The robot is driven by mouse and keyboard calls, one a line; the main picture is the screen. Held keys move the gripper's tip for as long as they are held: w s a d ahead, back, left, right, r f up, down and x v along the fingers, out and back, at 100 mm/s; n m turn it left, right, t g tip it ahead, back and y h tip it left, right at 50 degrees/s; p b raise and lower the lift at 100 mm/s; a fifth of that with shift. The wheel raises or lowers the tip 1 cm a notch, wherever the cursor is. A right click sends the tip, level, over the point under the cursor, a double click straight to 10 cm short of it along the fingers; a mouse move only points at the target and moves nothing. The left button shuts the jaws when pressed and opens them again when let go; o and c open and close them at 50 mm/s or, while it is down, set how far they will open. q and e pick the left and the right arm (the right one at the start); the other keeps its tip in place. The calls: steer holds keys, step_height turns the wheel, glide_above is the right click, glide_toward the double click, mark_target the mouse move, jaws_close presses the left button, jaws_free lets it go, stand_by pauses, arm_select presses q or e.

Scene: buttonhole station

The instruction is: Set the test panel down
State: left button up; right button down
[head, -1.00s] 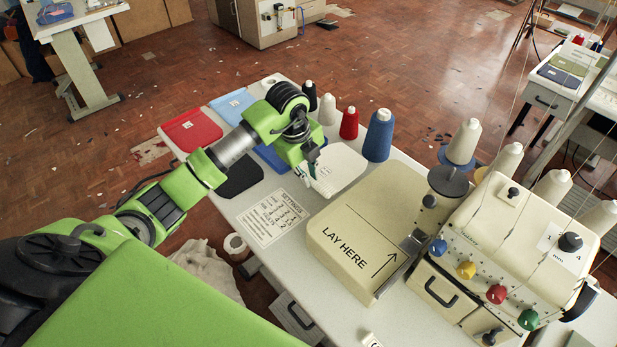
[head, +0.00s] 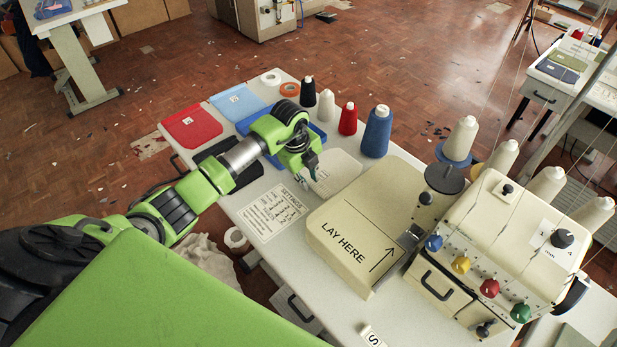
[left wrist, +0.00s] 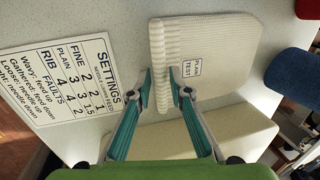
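The test panel (head: 338,170) is a pale ribbed cloth with a rounded outline, level at or just above the white table; I cannot tell if its underside touches. In the left wrist view the panel (left wrist: 215,50) shows a PLAIN TEST label and a thick raised ribbed edge. My left gripper (head: 309,183) is at that edge, its teal fingers pointing down. In the left wrist view the gripper's fingertips (left wrist: 161,82) stand on both sides of the ribbed edge and appear closed against it. My right gripper is not in view.
A printed SETTINGS card (head: 270,213) lies beside the panel. A cream LAY HERE block (head: 345,245) stands close in front, with the machine (head: 510,240) to its right. Thread cones, including a blue one (head: 377,132), stand behind. Red (head: 193,127) and light blue (head: 238,102) cloths lie at back left.

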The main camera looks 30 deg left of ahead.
arm_select(q)
steer(key=shift+o, duration=0.2)
steer(key=shift+r, duration=0.25)
steer(key=b+v, duration=0.1)
steer(key=v, duration=1)
steer(key=shift+r, duration=0.4)
steer(key=shift+s+f, duration=0.1)
steer(key=shift+s, duration=0.05)
